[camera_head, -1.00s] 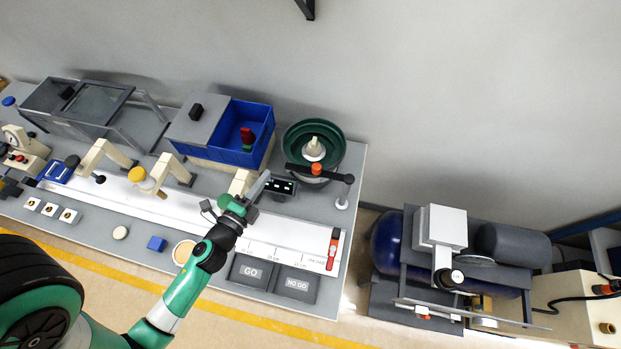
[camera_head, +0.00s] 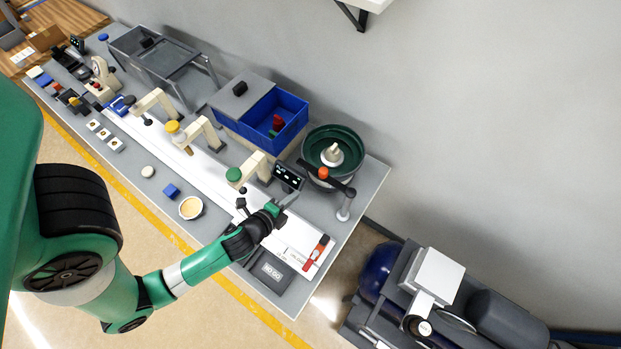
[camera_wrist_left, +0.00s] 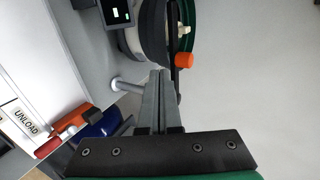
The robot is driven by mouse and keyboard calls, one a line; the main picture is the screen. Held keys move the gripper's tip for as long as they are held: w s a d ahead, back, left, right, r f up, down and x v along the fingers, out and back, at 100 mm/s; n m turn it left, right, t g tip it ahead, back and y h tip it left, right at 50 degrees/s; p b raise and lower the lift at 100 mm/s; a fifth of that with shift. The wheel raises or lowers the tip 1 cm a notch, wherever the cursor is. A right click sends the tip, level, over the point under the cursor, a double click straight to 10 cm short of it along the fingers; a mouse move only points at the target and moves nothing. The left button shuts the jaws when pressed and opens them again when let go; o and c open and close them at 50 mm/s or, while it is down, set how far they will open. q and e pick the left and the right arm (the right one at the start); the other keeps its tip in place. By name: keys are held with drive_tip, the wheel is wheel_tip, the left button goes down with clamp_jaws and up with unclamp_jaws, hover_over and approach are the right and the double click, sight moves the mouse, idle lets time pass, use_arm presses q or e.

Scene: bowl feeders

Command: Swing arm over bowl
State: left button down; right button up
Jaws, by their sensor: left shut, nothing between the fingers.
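The green bowl (camera_head: 344,138) of the feeder stands at the right end of the bench, with a cream-coloured piece (camera_head: 332,155) in its middle. A black swing arm (camera_head: 338,184) with an orange knob (camera_head: 323,173) runs from a grey post (camera_head: 345,206) along the bowl's front edge. In the left wrist view the orange knob (camera_wrist_left: 184,60) and the post (camera_wrist_left: 126,85) show beyond my fingers. My left gripper (camera_head: 285,203) is shut and empty, in front of the swing arm and apart from it. Its fingers also show in the left wrist view (camera_wrist_left: 161,85). My right gripper is out of view.
A small display (camera_head: 288,177) stands left of the bowl. A blue bin (camera_head: 291,104) with red and green pieces sits behind it. Red-ended tool (camera_head: 316,252) and NO GO tray (camera_head: 271,271) lie near the bench's front right. A tank machine stands to the right.

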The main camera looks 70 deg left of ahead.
sight(325, 175)
use_arm(q)
drive_tip(key=r+x, duration=0.1)
drive_tip(key=x, duration=0.8)
drive_tip(key=shift+w+a+r+p, duration=0.3)
drive_tip(key=shift+w+a+p, duration=0.1)
drive_tip(key=shift+w, duration=0.1)
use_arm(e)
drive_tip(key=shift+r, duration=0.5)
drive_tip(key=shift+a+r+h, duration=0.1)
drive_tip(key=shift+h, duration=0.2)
